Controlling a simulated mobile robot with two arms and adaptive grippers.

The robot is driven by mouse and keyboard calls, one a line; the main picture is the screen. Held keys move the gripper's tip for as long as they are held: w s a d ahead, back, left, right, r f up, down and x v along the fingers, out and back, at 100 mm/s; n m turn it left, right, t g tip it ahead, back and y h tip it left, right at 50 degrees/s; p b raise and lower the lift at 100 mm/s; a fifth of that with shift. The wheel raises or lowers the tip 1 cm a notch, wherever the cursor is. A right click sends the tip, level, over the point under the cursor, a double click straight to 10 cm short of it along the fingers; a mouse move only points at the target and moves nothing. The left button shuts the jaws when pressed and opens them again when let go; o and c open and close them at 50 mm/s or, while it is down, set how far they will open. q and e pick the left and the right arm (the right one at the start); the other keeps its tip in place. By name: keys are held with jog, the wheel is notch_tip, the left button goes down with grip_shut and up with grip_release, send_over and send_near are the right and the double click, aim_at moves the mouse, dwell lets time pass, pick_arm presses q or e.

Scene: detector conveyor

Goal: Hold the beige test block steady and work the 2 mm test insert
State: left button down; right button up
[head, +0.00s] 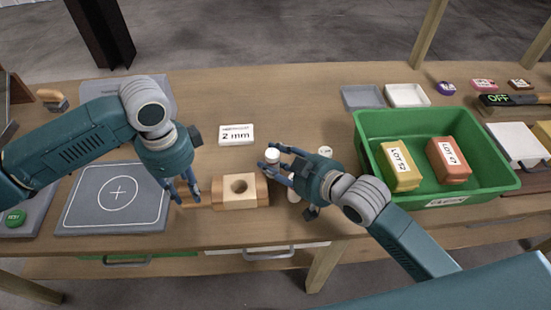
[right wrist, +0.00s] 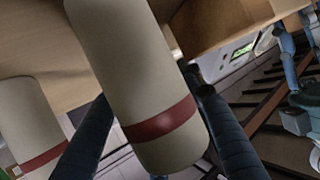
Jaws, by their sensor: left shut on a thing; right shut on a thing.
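The beige test block (head: 239,187) lies on the table with a round hole in its top and a narrower brown part at its left. My left gripper (head: 184,195) is shut on that left part, its fingers pointing down. My right gripper (head: 274,164) is shut on a white cylindrical insert (head: 272,155), right of and behind the hole, apart from the block. In the right wrist view the insert (right wrist: 135,75) is off-white with a dark red band and lies tilted between the fingers. No size marking is readable on it.
A white "2 mm" card (head: 236,135) stands behind the block. Another red-banded cylinder (right wrist: 30,125) shows beside the held one. A green bin (head: 437,192) with lot-labelled blocks is at right.

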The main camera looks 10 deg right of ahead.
jog(key=o, duration=0.8)
jog(key=shift+f, duration=0.2)
jog(key=shift+c, duration=0.2)
jog(key=shift+o, duration=0.8)
jog(key=shift+r, duration=0.1)
